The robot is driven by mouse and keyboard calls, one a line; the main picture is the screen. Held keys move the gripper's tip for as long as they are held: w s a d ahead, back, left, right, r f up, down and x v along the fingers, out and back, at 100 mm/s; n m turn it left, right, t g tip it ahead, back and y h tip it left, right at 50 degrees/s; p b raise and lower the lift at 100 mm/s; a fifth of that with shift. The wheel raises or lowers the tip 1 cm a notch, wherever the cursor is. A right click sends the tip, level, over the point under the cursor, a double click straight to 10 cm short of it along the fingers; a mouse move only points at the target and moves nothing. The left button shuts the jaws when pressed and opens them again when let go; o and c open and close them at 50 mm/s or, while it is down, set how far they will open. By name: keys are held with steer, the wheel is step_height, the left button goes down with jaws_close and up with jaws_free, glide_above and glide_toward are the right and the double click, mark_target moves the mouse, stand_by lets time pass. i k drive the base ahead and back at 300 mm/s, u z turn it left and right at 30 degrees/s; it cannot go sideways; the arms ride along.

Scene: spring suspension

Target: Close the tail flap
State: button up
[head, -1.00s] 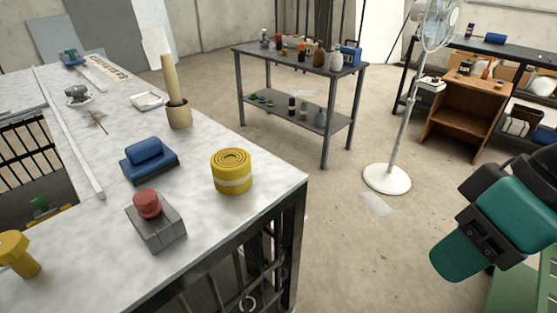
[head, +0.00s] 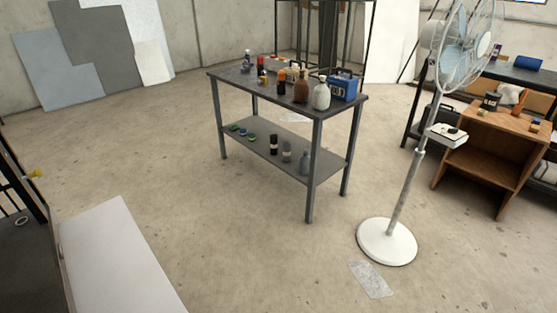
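My gripper is not in view. A pale flat panel (head: 115,255) lies low at the bottom left, beside a dark barred structure (head: 25,240) at the left edge. I cannot tell whether this panel is the tail flap. The bottom edge of the picture cuts it off. A small yellow knob (head: 35,174) shows on the dark structure.
A grey two-shelf table (head: 290,90) with bottles and a blue box (head: 343,86) stands ahead. A white standing fan (head: 387,242) and a wooden cabinet (head: 485,165) are at the right. Grey boards (head: 95,45) lean at the back left. The middle floor is clear.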

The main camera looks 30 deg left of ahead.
mark_target(110, 267)
steer(key=u, duration=0.1)
steer(key=i, duration=1.75)
steer(key=u, duration=1.05)
steer(key=i, duration=1.1)
steer(key=u, duration=1.2)
steer(key=i, duration=0.45)
steer(key=u, duration=0.25)
